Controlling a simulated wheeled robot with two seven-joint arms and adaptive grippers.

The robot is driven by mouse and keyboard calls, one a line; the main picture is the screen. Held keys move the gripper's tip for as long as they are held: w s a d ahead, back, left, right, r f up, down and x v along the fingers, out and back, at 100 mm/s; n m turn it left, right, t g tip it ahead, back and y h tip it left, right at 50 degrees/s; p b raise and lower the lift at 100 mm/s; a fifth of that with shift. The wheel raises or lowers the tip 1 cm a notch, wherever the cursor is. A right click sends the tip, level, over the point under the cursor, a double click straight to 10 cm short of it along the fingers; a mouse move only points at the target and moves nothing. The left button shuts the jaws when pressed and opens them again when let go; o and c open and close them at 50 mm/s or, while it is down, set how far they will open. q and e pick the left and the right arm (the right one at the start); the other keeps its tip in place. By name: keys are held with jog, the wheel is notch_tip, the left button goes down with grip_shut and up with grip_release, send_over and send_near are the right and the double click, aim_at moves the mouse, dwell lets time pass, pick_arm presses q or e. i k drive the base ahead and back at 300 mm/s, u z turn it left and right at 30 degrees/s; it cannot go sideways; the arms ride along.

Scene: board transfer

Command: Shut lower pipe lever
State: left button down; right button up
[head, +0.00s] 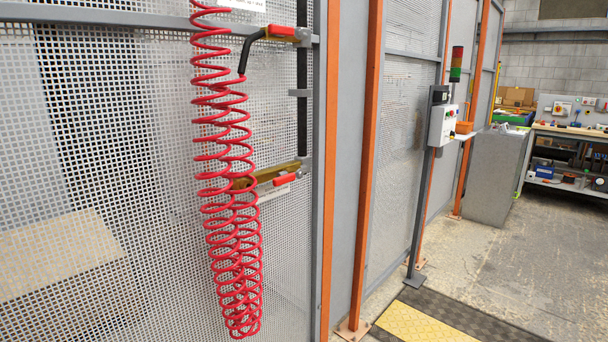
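The lower pipe lever (285,179) has a small red part beside a brass-coloured piece (268,174). It is mounted near the post at the right edge of the mesh panel. The red coiled hose hangs in front of its left end and partly hides it. I cannot tell the lever's exact position from here. An upper lever (282,32) with a red handle lies roughly level above it, beside a dark vertical pipe (302,70). A black hose end (249,50) bends down from the upper fitting. Neither of my grippers is in view.
The red coiled hose (235,240) hangs in long loops before the mesh panel (120,150). Orange posts (367,150) and grey panels run back to the right. A control box (443,125) stands on a post. The floor (510,250) at right is open.

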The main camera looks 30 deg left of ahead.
aim_at(280, 180)
jog(key=u, duration=0.25)
jog(key=i, duration=0.7)
jog(key=u, duration=0.5)
